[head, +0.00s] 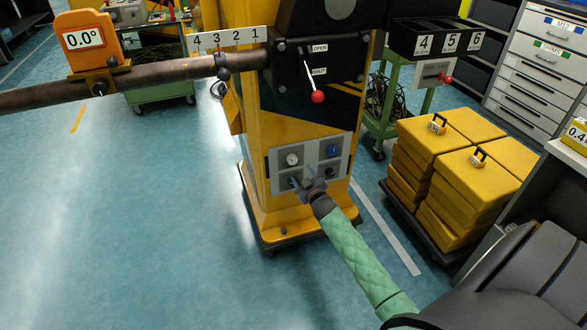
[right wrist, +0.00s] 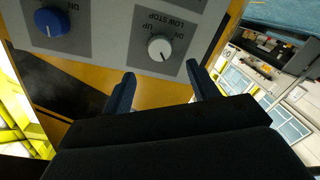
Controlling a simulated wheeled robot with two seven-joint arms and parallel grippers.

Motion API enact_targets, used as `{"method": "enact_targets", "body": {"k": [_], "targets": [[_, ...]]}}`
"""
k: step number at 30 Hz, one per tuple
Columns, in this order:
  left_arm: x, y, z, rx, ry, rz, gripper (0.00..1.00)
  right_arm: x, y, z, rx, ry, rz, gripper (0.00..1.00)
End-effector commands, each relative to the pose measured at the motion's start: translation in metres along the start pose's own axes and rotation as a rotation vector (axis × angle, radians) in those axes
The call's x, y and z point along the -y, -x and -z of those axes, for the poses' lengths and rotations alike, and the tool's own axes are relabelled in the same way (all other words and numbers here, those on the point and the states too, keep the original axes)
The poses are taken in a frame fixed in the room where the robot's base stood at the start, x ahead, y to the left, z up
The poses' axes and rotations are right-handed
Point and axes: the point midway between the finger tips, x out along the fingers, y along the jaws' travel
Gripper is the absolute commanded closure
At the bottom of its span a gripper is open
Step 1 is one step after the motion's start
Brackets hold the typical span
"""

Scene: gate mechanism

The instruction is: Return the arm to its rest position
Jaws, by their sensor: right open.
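The gate arm, a long dark pole (head: 160,75), runs roughly level from the left edge to the yellow gate housing (head: 240,130). An orange gauge (head: 84,40) on the pole reads 0.0°. A lever with a red ball (head: 317,96) hangs at or just below the SHUT label, under OPEN. My right gripper (head: 306,177) is open and empty in front of the grey control panel (head: 310,160). In the right wrist view its fingers (right wrist: 161,73) point at the panel near the white knob (right wrist: 160,47), with the blue knob (right wrist: 50,22) to the left. My left gripper is not in view.
Yellow stacked cases (head: 440,150) stand right of the housing, and a green cart (head: 400,95) behind. The blue floor on the left is open.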

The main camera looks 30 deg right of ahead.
Motion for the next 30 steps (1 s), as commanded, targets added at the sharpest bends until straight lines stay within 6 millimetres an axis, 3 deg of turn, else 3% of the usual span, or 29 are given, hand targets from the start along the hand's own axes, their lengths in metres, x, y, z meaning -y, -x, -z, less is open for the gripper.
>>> {"method": "enact_targets", "body": {"k": [8,14,19,23,30], "targets": [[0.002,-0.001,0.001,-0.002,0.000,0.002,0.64,0.000,0.000,-0.002,0.008,0.007,0.000,0.41],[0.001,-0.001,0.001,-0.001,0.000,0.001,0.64,0.001,0.001,-0.013,0.110,-0.029,0.004,0.41],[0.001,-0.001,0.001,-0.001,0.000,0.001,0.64,0.063,0.014,0.006,0.188,-0.115,0.100,0.41],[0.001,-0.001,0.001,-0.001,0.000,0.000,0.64,0.122,0.043,0.005,0.243,-0.167,0.188,0.41],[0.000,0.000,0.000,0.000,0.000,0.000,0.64,0.239,0.130,-0.010,0.357,-0.254,0.367,0.41]]}}
